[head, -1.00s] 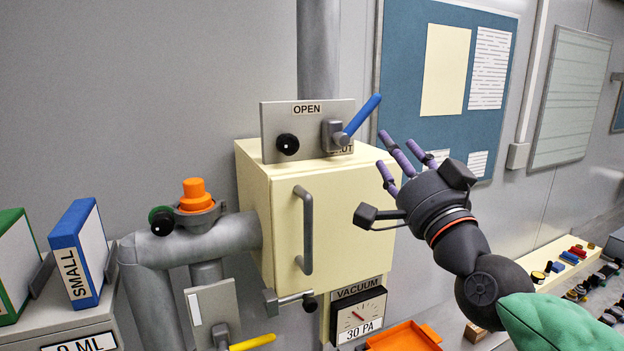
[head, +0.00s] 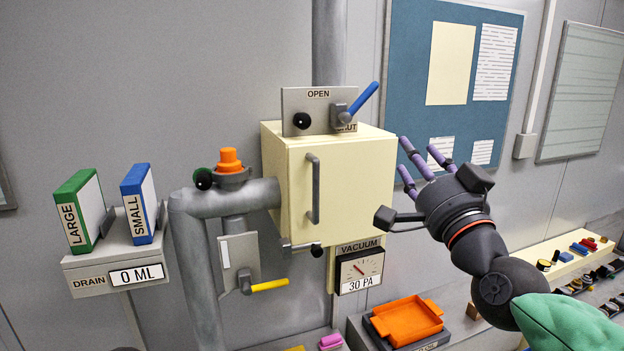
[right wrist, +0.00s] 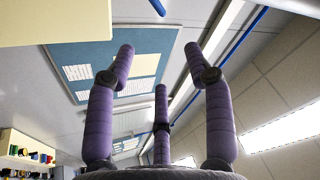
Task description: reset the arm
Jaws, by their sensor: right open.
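My right gripper (head: 420,170) is open and empty, with its purple fingers spread, just right of the cream vacuum box (head: 350,185) in the head view. The right wrist view shows its fingers (right wrist: 160,75) apart with nothing between them. The fingers look apart from the box's front. The box's door has a grey vertical handle (head: 314,188) and appears closed. A lever with a blue handle (head: 363,98) on the plate above slants up to the right. My left gripper does not show.
An orange tray (head: 408,322) sits on a dark base below the gauge (head: 360,270), which reads 30 PA. Small parts (head: 580,250) lie on the bench at right. A blue board (head: 410,60) hangs behind.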

